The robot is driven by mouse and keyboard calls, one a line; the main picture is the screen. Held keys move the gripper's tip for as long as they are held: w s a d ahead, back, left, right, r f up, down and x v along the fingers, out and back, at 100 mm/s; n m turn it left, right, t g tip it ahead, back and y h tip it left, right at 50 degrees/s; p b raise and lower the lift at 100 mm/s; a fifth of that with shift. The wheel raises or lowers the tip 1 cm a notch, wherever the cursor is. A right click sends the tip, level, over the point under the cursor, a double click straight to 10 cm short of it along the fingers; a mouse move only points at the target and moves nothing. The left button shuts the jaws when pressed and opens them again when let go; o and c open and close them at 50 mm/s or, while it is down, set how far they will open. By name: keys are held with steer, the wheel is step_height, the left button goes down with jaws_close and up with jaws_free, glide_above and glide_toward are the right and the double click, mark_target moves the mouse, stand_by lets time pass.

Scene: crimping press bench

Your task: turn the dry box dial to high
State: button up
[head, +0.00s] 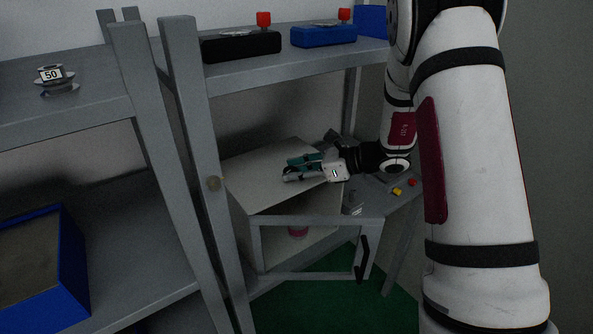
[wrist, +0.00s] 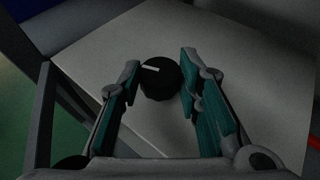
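The dry box (head: 258,178) is a pale box on the lower shelf, its glazed door (head: 318,248) standing open at the front. In the wrist view, its flat top (wrist: 115,45) carries a round black dial (wrist: 160,79) with a short white mark near its upper left edge. My gripper (head: 287,168) is over the box top. In the wrist view my gripper (wrist: 160,62) is open, with one teal-padded finger on each side of the dial and visible gaps to both. The head view hides the dial behind my gripper. I see no readable scale marks.
A pink item (head: 298,231) sits inside the box. Small red and yellow parts (head: 398,191) lie on the shelf to its right. Grey posts (head: 193,140) rise at the left.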

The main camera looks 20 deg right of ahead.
steer(key=shift+w+d+n+y+b, duration=0.1)
steer(key=shift+w+n+y+b, duration=0.05)
steer(key=shift+n+y+b, duration=0.2)
steer(key=shift+w+f+n+g+y+b, duration=0.1)
steer(key=shift+n+g+y+b, duration=0.1)
steer(key=shift+n+g+b, duration=0.35)
steer(key=shift+w+f+n+g+y+b, duration=0.15)
steer(key=shift+n+g+b, duration=0.15)
steer(key=shift+g+b, duration=0.3)
steer(key=n+g+b, duration=0.3)
steer(key=n+g+y+b, duration=0.1)
steer(key=g, duration=0.1)
steer(key=shift+w+d+n, duration=0.1)
steer(key=shift+w+n, duration=0.15)
steer(key=shift+n, duration=0.05)
steer(key=n+g+b, duration=0.4)
steer(key=g, duration=0.1)
steer(key=shift+w+h, duration=0.2)
steer(key=shift+h, duration=0.2)
steer(key=shift+r+n+g+h+b, duration=0.1)
steer(key=shift+n+g+h+b, duration=0.1)
steer(key=shift+n+g+h, duration=0.4)
steer(key=shift+r+n+g+h+b, duration=0.1)
steer(key=shift+n+g+h+b, duration=0.1)
steer(key=shift+n+g, duration=0.7)
steer(key=shift+a, duration=0.2)
steer(key=shift+g, duration=0.25)
steer(key=o, duration=1.1)
steer(key=shift+o, duration=0.2)
